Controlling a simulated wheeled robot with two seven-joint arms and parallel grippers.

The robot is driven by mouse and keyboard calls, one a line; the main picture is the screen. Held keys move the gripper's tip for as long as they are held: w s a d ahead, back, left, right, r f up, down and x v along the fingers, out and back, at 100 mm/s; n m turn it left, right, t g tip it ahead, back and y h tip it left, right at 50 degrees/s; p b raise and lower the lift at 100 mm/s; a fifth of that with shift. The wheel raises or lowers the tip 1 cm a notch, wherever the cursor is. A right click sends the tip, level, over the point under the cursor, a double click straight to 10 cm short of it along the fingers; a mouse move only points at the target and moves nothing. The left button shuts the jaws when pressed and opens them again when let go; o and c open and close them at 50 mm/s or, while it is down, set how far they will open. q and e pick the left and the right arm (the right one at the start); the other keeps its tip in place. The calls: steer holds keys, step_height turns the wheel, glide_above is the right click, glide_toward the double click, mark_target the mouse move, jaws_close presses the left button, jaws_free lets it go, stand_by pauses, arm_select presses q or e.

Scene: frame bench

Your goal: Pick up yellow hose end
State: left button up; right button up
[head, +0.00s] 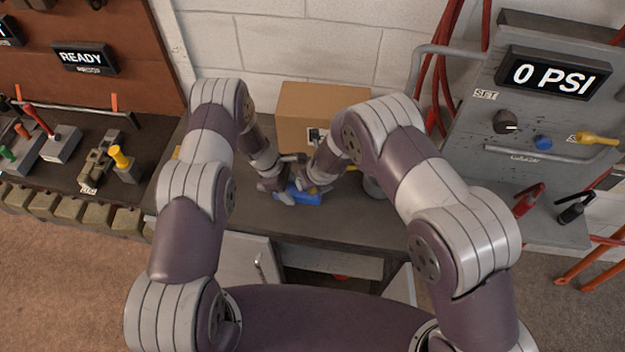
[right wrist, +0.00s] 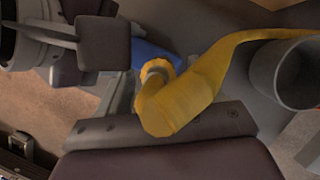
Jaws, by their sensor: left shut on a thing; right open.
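The yellow hose end (right wrist: 178,100) shows large in the right wrist view, with a ringed tip facing a blue piece (right wrist: 150,57). The yellow hose runs from it to the right. My right gripper (head: 318,184) is open. One of its fingers lies just below the hose end in the right wrist view, and I cannot tell whether they touch. My left gripper (head: 281,191) is shut on the blue piece, which also shows in the head view (head: 306,198) low over the bench. The arms hide much of the hose in the head view.
A grey round cup (right wrist: 297,76) stands beside the hose. A cardboard box (head: 300,103) stands behind the grippers on the dark bench (head: 345,225). A grey panel reading 0 PSI (head: 553,77) is at the right. The front of the bench is clear.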

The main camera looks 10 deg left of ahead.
arm_select(q)
steer(key=shift+w, duration=0.1)
arm_select(e)
steer(key=shift+x, duration=0.95)
steer(key=shift+w+r, duration=0.1)
steer(key=c, duration=1.2)
steer(key=shift+o, duration=0.2)
steer(key=shift+r, duration=0.1)
